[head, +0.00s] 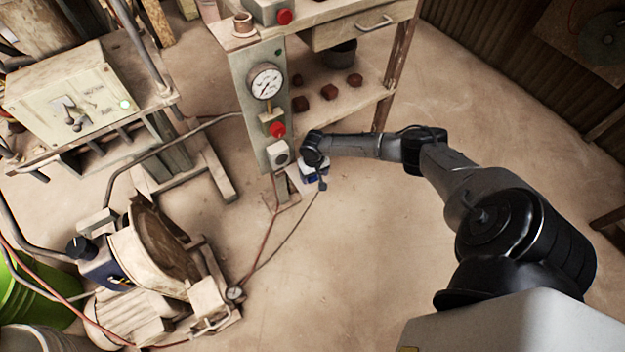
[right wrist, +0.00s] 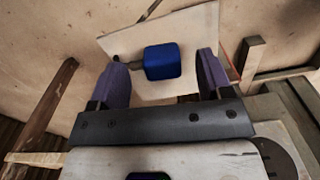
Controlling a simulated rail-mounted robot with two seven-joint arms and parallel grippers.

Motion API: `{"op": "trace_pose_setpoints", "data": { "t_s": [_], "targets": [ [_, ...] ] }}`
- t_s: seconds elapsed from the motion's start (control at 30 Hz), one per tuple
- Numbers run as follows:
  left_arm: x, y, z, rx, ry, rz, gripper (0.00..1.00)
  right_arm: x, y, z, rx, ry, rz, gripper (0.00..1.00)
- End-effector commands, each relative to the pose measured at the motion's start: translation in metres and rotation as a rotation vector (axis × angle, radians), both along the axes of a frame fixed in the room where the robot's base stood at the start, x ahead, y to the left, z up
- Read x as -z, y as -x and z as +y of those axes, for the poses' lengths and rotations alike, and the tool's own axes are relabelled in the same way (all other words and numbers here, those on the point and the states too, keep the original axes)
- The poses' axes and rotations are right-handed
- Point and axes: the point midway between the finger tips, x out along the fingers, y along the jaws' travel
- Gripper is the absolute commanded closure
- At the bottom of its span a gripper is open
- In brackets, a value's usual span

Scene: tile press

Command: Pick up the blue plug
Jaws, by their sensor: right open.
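The blue plug (right wrist: 162,61) shows in the right wrist view as a rounded blue block with a dark stub on its left side. It appears over a pale board (right wrist: 195,28), between the two purple fingers of my right gripper (right wrist: 160,75). The fingers are apart, with a gap on each side of the plug. In the head view a small patch of the blue plug (head: 311,178) shows under my right gripper (head: 316,176), at the foot of the gauge panel; the gripper and wrist hide most of it. My left gripper is not in view.
The panel with a pressure gauge (head: 266,82) and red button (head: 277,130) stands close beside my right wrist. A shelf (head: 350,100) holds several brown lumps. A thin cable (head: 290,232) runs down to a machine at lower left. The floor at centre right is clear.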

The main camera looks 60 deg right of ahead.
Motion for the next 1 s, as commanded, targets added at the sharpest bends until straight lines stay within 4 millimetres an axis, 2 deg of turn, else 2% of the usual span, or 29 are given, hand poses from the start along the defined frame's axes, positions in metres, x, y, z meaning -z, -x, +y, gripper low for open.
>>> {"op": "trace_pose_setpoints", "data": {
  "t_s": [0.03,0.13,0.47,1.0],
  "targets": [
    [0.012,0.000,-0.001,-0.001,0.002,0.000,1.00,0.012,0.000,0.000,0.000,0.001,-0.001,0.28],
    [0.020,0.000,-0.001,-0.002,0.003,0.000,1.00,0.022,0.000,0.000,0.000,0.001,-0.001,0.28],
    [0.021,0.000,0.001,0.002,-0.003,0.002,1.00,0.024,0.000,0.000,0.001,0.000,-0.001,0.29],
    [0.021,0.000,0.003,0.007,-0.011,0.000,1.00,0.024,0.000,0.000,0.000,0.000,-0.001,0.80]
  ]
}}
